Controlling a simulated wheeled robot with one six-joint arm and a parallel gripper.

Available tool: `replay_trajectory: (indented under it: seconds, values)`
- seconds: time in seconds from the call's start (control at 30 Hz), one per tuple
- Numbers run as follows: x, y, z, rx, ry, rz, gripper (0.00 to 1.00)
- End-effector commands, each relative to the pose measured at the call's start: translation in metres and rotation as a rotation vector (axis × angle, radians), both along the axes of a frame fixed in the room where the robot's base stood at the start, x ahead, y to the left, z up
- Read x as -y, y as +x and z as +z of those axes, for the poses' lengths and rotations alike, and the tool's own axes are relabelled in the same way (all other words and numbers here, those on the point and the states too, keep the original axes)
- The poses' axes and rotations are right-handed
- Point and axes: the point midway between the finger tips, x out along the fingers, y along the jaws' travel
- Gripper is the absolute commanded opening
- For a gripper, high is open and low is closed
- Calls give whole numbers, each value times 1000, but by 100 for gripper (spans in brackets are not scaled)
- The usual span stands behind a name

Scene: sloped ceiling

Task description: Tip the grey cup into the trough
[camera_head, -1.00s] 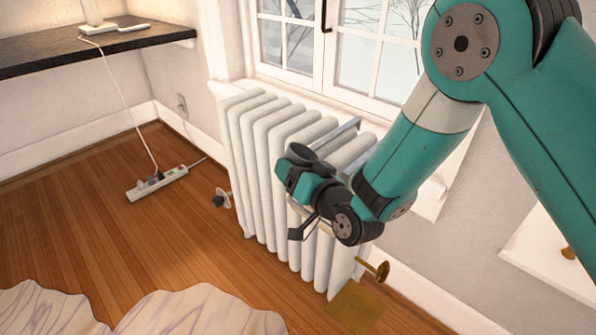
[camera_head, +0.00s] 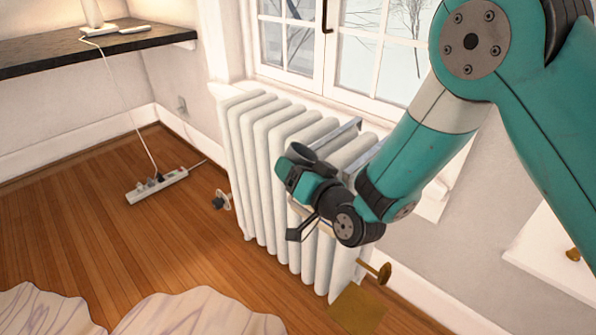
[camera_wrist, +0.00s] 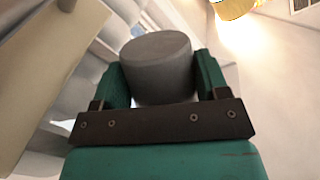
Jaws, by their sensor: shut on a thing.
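My gripper (camera_wrist: 157,82) is shut on the grey cup (camera_wrist: 158,55), a plain matte cylinder between its two green fingers. In the wrist view a flat, closed-looking round face of the cup shows; its mouth is not clear there. In the head view my gripper (camera_head: 302,172) is in front of the radiator's upper right part, with the dark grey cup (camera_head: 314,165) small at its end.
A power strip (camera_head: 157,186) and a pale rug (camera_head: 200,312) lie on the floor.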

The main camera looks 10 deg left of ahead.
Motion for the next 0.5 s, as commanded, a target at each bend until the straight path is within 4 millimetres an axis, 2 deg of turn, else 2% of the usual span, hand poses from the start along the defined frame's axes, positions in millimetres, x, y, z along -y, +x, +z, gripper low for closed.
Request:
replay_trajectory:
  seconds: [0.5]
  values:
    - [-1,0,-1,-13,36,0,43]
